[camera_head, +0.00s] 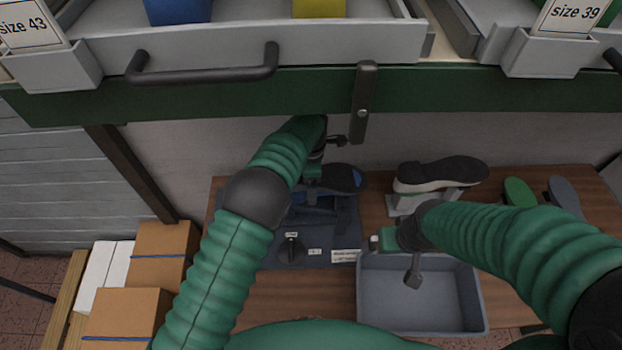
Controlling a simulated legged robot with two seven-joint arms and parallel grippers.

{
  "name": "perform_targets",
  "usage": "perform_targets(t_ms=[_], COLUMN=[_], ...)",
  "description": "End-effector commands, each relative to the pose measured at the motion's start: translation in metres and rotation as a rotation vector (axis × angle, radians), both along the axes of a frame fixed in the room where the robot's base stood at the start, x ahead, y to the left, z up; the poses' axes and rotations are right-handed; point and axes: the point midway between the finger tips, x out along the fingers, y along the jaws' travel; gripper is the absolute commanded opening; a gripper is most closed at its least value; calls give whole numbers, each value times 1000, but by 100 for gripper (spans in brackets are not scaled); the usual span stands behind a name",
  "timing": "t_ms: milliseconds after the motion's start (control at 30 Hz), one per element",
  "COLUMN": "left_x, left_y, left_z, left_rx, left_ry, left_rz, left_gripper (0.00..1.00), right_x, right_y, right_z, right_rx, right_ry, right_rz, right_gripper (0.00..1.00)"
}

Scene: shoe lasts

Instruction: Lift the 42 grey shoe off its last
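A shoe with a black sole and pale edge (440,174) sits sole-up on a grey stand (400,205) on the wooden bench. A second, blue shoe with a dark sole (345,180) lies sole-up over a dark mat, left of it. I cannot read a size on either, nor tell which is the 42 grey shoe. My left gripper (314,168) is at the left end of the blue shoe; its fingers are mostly hidden by my arm. My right gripper (396,242) is over the back left of a grey bin, below the black-soled shoe and apart from it; its finger opening is unclear.
The grey bin (482,313) looks empty. The dark mat (345,230) carries small labels and a dark knob (291,248). Green (519,192) and grey-blue (563,194) flat pieces lie at right. A drawer front (330,45) overhangs the back. Brown boxes (125,318) stand at left.

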Motion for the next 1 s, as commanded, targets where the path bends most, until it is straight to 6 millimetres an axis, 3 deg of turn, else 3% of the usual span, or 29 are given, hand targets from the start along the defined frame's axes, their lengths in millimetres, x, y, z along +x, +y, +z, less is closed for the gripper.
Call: perform_targets(t_ms=[300,967,1000], left_x=[2,1,1], left_y=[1,1,1], left_z=[-6,-5,-5], left_rx=[-1,0,0], left_ry=[1,0,0], left_rz=[1,1,1], left_gripper=[88,2,58], right_x=[0,0,0], right_y=[0,0,0], right_z=[1,1,1], right_rx=[0,0,0], right_ry=[0,0,0], right_rz=[0,0,0], right_gripper=[99,99,99])
